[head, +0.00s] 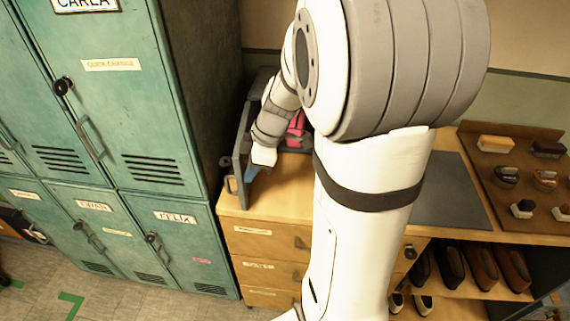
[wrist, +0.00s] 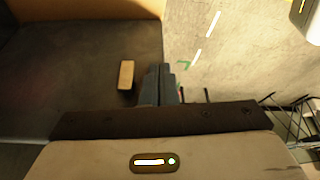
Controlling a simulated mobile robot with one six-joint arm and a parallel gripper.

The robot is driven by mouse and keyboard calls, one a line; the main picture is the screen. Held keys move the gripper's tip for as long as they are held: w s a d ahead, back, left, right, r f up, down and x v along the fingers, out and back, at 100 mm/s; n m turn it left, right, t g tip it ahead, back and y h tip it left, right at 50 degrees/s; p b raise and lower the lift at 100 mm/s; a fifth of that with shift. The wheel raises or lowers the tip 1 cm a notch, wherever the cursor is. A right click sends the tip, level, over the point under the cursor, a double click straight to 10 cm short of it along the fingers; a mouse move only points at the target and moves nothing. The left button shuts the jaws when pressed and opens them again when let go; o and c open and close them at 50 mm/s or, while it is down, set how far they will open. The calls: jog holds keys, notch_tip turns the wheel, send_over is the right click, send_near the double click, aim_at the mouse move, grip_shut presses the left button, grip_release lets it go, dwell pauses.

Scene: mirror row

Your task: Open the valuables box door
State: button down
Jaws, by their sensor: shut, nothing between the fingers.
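The valuables box (head: 262,88) is a dark grey box on the wooden drawer cabinet, largely hidden behind my arm. Its door (head: 242,145) stands open on the left side, swung out toward the front, and I see it nearly edge-on. A brass-coloured handle (head: 230,185) shows low on the door's left side. A pink thing (head: 296,128) shows inside the box. My gripper (head: 254,173) is shut and empty, with bluish fingers at the right, inner side of the door, close to its front edge. I cannot tell if they touch. The fingers (wrist: 160,84) are together in the wrist view.
Green lockers (head: 115,90) stand close on the left. The cabinet (head: 265,230) has several drawers below. A tray of brushes and tins (head: 515,180) lies at the right, above a shoe shelf. The wrist view shows a dark surface (wrist: 75,60) with a small tan piece (wrist: 126,75), and floor to the right.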

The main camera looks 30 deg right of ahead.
jog(key=shift+d, duration=0.25)
jog(key=s+d+r+b, duration=0.2)
jog(key=d+r, duration=0.4)
jog(key=r, duration=0.3)
jog(key=shift+s+d+r, duration=0.15)
jog(key=shift+s+d, duration=0.15)
jog(key=shift+s, duration=0.55)
jog(key=s+a+f+m+t+h, duration=0.1)
jog(key=s+a+f+m+h, duration=0.3)
jog(key=s+a+m, duration=0.6)
notch_tip(320, 180, down, 2)
jog(key=m, duration=0.3)
jog(key=shift+s+m, duration=0.3)
jog(key=shift+m, duration=0.1)
jog(key=shift+d+f, duration=0.1)
jog(key=shift+d, duration=0.05)
